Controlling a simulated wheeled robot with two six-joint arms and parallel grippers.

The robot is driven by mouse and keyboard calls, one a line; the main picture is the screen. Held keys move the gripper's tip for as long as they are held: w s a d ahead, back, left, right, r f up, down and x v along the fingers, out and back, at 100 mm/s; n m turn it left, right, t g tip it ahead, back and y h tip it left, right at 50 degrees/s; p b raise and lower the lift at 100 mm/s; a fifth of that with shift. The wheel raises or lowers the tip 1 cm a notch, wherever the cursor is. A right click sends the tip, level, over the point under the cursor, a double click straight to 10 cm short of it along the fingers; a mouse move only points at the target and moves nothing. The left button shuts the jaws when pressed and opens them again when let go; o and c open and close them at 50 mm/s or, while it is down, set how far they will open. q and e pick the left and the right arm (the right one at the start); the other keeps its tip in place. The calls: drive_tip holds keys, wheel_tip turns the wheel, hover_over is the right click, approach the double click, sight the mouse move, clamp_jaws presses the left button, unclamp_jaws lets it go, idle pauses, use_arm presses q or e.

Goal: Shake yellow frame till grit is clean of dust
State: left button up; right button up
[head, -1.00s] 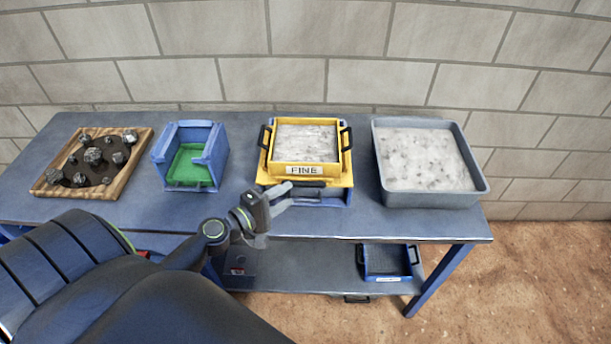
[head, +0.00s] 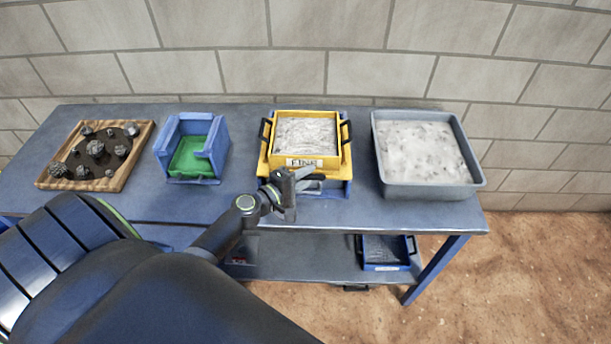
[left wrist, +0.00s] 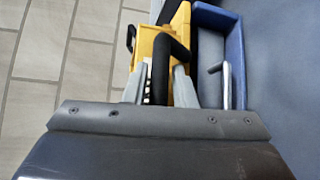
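The yellow frame (head: 263,165) labelled FINE sits on a blue base (head: 343,188) on the bench, with pale grey grit (head: 305,133) inside. Black handles stand at its left and right sides. My left gripper (head: 303,182) is at the frame's front, just below the label. In the left wrist view, its two grey fingers (left wrist: 160,85) are apart, with a black handle bar (left wrist: 168,62) of the yellow frame (left wrist: 152,42) between them. A gap shows beside the bar, so the fingers look open around it. The handle is mostly hidden in the head view. My right gripper is not in view.
A grey tray (head: 480,180) of pale material stands close on the right. A blue box with a green inside (head: 190,158) and a wooden tray (head: 128,165) of rocks stand left. A blue sieve (head: 385,253) lies on the lower shelf. A wall is behind.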

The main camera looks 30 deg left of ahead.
sight(305, 162)
use_arm(q)
clamp_jaws()
drive_tip(key=shift+w+a+f+b, duration=0.1)
drive_tip(key=shift+w+a+b, duration=0.1)
drive_tip(key=shift+w+b, duration=0.15)
drive_tip(key=w+a+b, duration=0.2)
drive_tip(key=w, duration=0.1)
drive_tip(key=shift+w+a, duration=0.1)
drive_tip(key=shift+w, duration=0.15)
drive_tip(key=shift+w+a, duration=0.25)
drive_tip(key=shift+w, duration=0.1)
drive_tip(key=shift+s+d, duration=0.1)
drive_tip(key=shift+o, duration=1.9)
unclamp_jaws()
drive_tip(key=shift+s, duration=0.1)
